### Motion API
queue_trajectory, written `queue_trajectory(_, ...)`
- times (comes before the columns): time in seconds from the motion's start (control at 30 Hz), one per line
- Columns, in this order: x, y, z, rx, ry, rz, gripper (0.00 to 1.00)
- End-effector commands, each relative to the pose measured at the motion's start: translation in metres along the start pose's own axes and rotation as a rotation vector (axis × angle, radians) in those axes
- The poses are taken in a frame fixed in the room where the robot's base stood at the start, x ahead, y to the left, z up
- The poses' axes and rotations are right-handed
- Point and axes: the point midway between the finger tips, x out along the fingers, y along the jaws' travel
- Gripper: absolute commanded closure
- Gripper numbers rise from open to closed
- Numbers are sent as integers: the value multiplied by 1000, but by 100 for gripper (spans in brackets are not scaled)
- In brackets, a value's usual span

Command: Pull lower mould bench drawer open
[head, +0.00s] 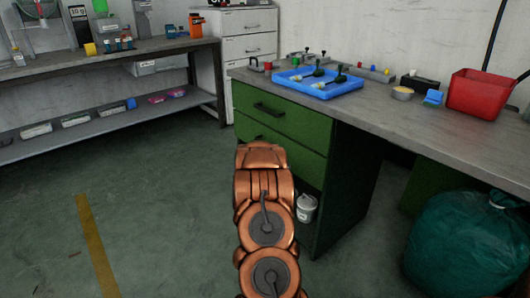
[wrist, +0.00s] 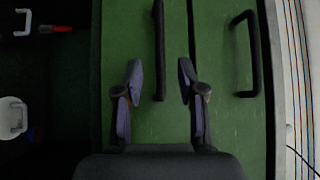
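The green lower mould bench drawer (head: 300,160) looks shut, its front in line with the upper drawer (head: 290,118). In the wrist view, which is turned sideways, the lower drawer (wrist: 120,35) is the left green panel, with a black bar handle (wrist: 158,45). My gripper (wrist: 159,68) is open, with one finger on each side of the handle's near end. Gaps show between the fingers and the bar. I cannot tell how deep the fingertips reach. In the head view my copper arm hides the gripper and part of the lower handle.
The upper drawer's handle (wrist: 245,52) is to the right in the wrist view. A white bucket (head: 306,208) stands in the open space below the drawers. The bench top (head: 440,125) holds a blue tray (head: 318,88) and a red bin (head: 483,95). The floor left of my arm is clear.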

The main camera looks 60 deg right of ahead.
Motion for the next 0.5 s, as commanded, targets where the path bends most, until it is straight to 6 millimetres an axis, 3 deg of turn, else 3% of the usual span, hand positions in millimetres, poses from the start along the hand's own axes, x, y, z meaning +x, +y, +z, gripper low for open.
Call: queue_trajectory(0.5, 47, 2, -1, 1, 3, -6, 61)
